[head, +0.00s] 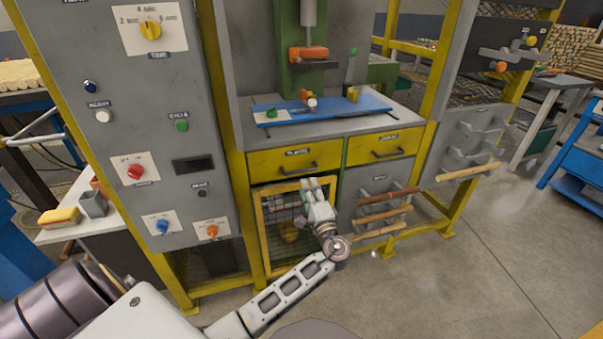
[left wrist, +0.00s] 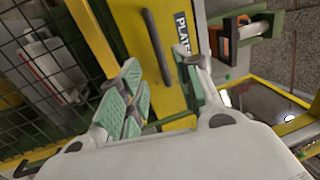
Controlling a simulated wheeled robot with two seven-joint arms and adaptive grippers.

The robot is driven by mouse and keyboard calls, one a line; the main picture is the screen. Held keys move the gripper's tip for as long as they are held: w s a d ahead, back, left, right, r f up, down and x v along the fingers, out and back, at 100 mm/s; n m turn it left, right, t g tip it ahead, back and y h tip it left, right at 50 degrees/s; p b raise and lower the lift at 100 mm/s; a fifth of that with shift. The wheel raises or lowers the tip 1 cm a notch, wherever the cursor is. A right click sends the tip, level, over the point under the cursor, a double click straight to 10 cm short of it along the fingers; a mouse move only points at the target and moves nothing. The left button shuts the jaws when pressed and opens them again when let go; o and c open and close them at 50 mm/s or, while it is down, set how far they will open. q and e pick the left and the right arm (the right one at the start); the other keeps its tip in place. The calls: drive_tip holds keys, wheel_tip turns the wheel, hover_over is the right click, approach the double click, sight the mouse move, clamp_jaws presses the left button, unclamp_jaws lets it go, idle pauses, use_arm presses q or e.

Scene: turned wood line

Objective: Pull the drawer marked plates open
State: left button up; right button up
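The drawer marked plates is a yellow front (head: 270,162) with a dark bar handle (head: 298,170) under its label, in the machine's left drawer place. It looks shut in the head view. My left gripper (head: 317,184) is just below and in front of this drawer. In the left wrist view the drawer front (left wrist: 140,12) and its dark handle (left wrist: 158,46) lie ahead of my left gripper (left wrist: 160,82). Its green-padded fingers are apart, with nothing between them. The handle is beyond the fingertips, not clearly touched. My right gripper is in neither view.
A second yellow drawer (head: 405,144) is to the right. Below are a yellow-framed mesh door (head: 258,225) and a grey panel with wooden rods (head: 385,216). A grey control panel (head: 115,90) stands at left. The floor (head: 460,260) at right is clear.

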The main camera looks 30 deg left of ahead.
sight(301, 172)
use_arm(q)
drive_tip(key=shift+b+x, duration=0.4)
drive_tip(key=shift+x, duration=3.95)
clamp_jaws()
